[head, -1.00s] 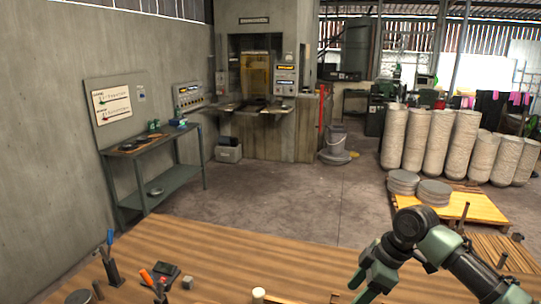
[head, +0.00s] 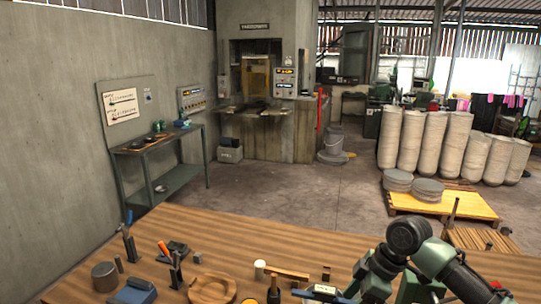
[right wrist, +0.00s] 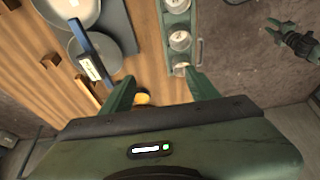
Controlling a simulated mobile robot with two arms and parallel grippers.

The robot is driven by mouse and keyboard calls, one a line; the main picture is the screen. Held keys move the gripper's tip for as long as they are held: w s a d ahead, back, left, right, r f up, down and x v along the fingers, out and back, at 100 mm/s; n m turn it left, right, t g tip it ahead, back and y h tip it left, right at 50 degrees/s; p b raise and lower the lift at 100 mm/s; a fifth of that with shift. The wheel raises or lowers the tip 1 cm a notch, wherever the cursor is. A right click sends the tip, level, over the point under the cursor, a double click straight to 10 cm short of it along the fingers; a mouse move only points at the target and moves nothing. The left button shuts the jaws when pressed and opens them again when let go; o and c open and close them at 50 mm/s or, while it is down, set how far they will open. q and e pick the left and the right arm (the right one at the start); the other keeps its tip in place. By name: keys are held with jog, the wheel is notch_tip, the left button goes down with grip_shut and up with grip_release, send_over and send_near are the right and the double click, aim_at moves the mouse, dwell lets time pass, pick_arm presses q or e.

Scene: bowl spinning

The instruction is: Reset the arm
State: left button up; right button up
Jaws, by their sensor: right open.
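My right arm comes in at the lower right of the head view, bent over the right part of the wooden table (head: 220,235). Its gripper cannot be made out clearly there. In the right wrist view, my right gripper (right wrist: 162,88) has its two green fingers apart with nothing held between them. My left gripper is not seen in the head view.
On the table stand a wooden ring (head: 212,288), a grey cylinder (head: 105,277), a blue block (head: 133,292), upright tools (head: 129,243) and a white cylinder (head: 260,269). A rack of cups (right wrist: 179,40) is beside the right gripper. Behind are a green bench (head: 165,150) and open floor.

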jog(key=s+a+f+m+t, duration=0.1)
jog(key=s+a+f+m, duration=0.1)
jog(key=s+a+f, duration=0.35)
jog(key=s+a+f+m, duration=0.2)
jog(key=s+a+f, duration=0.1)
jog(key=s+f, duration=0.55)
jog(key=s+d+m+t+h, duration=0.1)
jog(key=s+d+m+h, duration=0.1)
jog(key=s+d+m, duration=0.45)
jog(key=s+d+m+h, duration=0.2)
jog(key=s+d, duration=0.1)
jog(key=s, duration=0.6)
notch_tip(320, 180, down, 34)
jog(key=s+g+b, duration=0.1)
jog(key=s+b, duration=0.1)
jog(key=b, duration=0.5)
pick_arm(q)
notch_tip(320, 180, down, 11)
jog(key=b, duration=0.4)
jog(key=shift+w+f, duration=0.2)
jog(key=shift+w, duration=0.15)
pick_arm(e)
jog(key=s+d+f, duration=0.2)
jog(key=s+f, duration=0.6)
jog(key=f, duration=0.2)
jog(key=s+d+f+g, duration=0.1)
jog(key=s+f, duration=0.7)
jog(key=f, duration=0.2)
jog(key=shift+s+d+f, duration=0.3)
jog(key=shift+s+d, duration=0.05)
